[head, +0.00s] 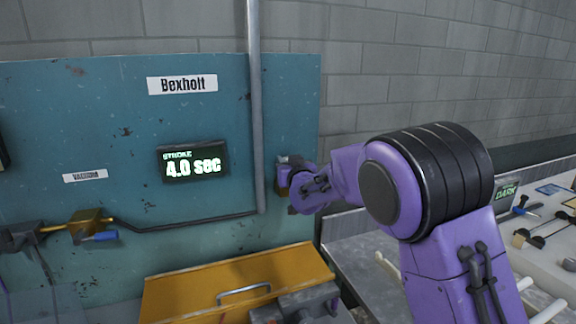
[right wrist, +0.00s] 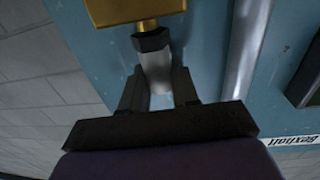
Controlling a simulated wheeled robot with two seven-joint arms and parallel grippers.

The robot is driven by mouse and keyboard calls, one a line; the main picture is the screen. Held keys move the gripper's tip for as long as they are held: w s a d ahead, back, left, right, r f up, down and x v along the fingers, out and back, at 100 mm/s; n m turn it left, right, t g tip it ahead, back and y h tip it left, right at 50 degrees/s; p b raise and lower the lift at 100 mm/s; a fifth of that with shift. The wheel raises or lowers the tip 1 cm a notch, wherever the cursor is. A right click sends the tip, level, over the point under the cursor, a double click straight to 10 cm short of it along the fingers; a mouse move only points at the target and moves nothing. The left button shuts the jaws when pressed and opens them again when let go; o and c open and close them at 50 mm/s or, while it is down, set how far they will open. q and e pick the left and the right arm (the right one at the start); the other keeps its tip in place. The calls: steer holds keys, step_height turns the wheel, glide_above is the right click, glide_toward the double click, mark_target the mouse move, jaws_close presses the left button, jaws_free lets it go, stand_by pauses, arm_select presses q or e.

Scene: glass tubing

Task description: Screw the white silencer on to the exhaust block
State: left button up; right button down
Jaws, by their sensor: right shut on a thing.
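In the right wrist view, my right gripper (right wrist: 159,92) is shut on the white silencer (right wrist: 156,72), a pale cylinder with a black hex collar (right wrist: 151,40) at its end. The collar meets a short brass neck below the brass exhaust block (right wrist: 125,12); they look in line, but I cannot tell how far any thread is engaged. In the head view, my right gripper (head: 285,175) is at the right edge of the teal panel, small and partly hidden by its own wrist. The silencer is hard to make out there. My left gripper is not in view.
A grey vertical pipe (head: 255,110) runs just left of my right gripper. The panel carries a lit display (head: 192,162) reading 4.0 SEC and a brass valve with a blue handle (head: 100,237). An orange lid with a handle (head: 205,288) lies below. A bench with tools is at right.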

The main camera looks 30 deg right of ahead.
steer(key=shift+r+m+g+h+p, duration=0.15)
steer(key=shift+m+g+h+p, duration=0.25)
steer(key=shift+h, duration=0.3)
steer(key=shift+m+h, duration=0.3)
steer(key=c, duration=1)
jaws_free()
steer(key=shift+o, duration=1)
steer(key=shift+d+f, duration=0.15)
steer(key=shift+f, duration=0.05)
